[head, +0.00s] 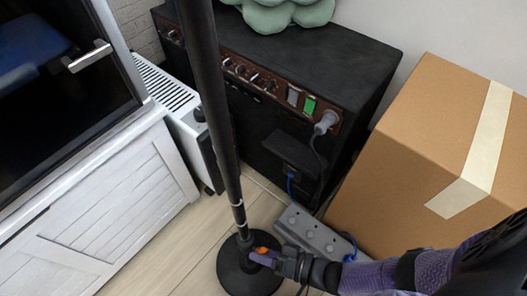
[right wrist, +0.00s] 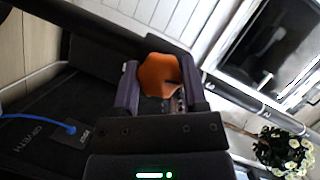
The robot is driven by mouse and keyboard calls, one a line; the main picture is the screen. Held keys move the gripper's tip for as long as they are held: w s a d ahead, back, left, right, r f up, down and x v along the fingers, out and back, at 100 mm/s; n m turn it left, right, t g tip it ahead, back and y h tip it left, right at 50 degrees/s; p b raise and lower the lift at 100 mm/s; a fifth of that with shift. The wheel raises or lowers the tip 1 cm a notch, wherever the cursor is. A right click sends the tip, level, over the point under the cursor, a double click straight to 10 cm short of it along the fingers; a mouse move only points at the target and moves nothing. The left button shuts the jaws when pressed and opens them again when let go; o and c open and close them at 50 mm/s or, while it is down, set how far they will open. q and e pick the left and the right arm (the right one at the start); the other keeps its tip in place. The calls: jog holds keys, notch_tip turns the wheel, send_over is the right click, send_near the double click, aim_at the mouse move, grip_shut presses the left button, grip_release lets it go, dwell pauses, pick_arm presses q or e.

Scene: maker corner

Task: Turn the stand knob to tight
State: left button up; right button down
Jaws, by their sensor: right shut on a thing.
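The black stand's pole (head: 219,120) rises from a round black base (head: 240,281) on the floor in the head view. The orange knob (head: 262,250) sits low on the stand, just above the base, partly covered by my right gripper (head: 260,257). In the right wrist view the orange knob (right wrist: 158,74) is between the two purple-grey fingers, which are shut on it. I cannot read any tight or loose mark on the knob. My left gripper is not in view.
A black amplifier (head: 335,75) with a plug and cable stands behind the pole. A grey power strip (head: 315,238) lies right of the base, near a cardboard box (head: 420,130). A white heater (head: 178,115) and white cabinet (head: 110,205) are left. Floor left of the base is clear.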

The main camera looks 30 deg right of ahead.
jog(key=shift+w+d+f+m+y, duration=0.1)
jog(key=shift+m+y, duration=0.15)
jog(key=shift+m, duration=0.35)
jog(key=shift+w+m+y, duration=0.1)
jog(key=shift+m+y, duration=0.15)
jog(key=shift+m, duration=0.35)
jog(key=shift+s+m, duration=0.15)
jog(key=shift+m, duration=0.15)
jog(key=shift+c, duration=0.6)
grip_release()
jog(key=shift+y, duration=0.3)
